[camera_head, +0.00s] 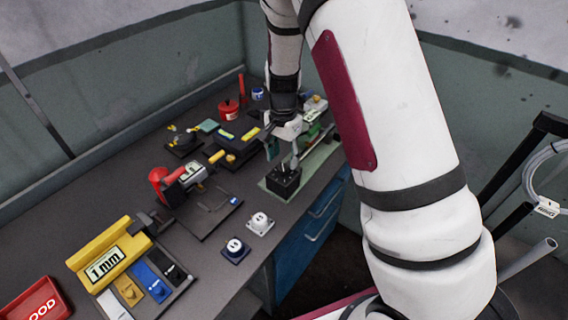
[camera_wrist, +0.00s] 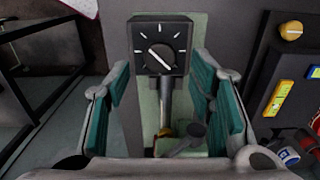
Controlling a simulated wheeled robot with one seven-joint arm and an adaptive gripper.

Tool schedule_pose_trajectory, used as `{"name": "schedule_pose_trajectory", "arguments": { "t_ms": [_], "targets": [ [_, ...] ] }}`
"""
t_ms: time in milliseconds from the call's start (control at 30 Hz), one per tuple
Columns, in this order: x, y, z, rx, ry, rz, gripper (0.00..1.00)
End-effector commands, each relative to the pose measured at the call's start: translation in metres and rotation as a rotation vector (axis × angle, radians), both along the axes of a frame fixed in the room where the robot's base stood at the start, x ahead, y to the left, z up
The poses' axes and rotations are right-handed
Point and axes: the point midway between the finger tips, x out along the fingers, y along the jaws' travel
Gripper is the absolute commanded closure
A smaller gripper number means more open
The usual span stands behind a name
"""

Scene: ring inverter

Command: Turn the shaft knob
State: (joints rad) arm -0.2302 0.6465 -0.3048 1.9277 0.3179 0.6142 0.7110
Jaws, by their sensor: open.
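A black box with a dial (camera_wrist: 160,46) shows at the top centre of the wrist view, its face carrying white tick marks and a white pointer. It also stands on a pale green plate in the head view (camera_head: 284,181). A grey metal shaft (camera_wrist: 166,98) runs from the box towards my gripper. At its near end are a brownish part and a dark, round-ended knob or lever (camera_wrist: 195,129); which of these is the shaft knob I cannot tell. My gripper (camera_wrist: 167,88) is open, its teal-padded fingers apart on either side of the shaft, with no contact visible.
In the head view, a black tray with a red-handled tool (camera_head: 167,186) lies left of the plate. Two small dial-like blocks (camera_head: 260,223) sit near the front edge. A yellow 1 mm block (camera_head: 105,262) and a red bin (camera_head: 36,303) are nearer. Bare bench lies between.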

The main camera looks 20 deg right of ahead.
Motion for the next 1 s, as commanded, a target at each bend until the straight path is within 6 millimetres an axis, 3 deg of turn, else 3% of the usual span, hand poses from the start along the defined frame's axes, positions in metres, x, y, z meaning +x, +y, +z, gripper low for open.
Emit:
{"name": "schedule_pose_trajectory", "arguments": {
  "t_ms": [233,600,633,833,1000],
  "targets": [
    [0.0,0.0,-0.029,-0.001,0.001,-0.001,0.51],
    [0.0,0.0,-0.035,0.001,-0.001,0.0,0.51],
    [0.0,0.0,-0.035,0.001,-0.001,-0.001,0.53],
    [0.0,0.0,-0.035,0.001,-0.001,-0.001,0.99],
    [0.0,0.0,-0.035,0.001,-0.001,0.002,0.99]
  ]
}}
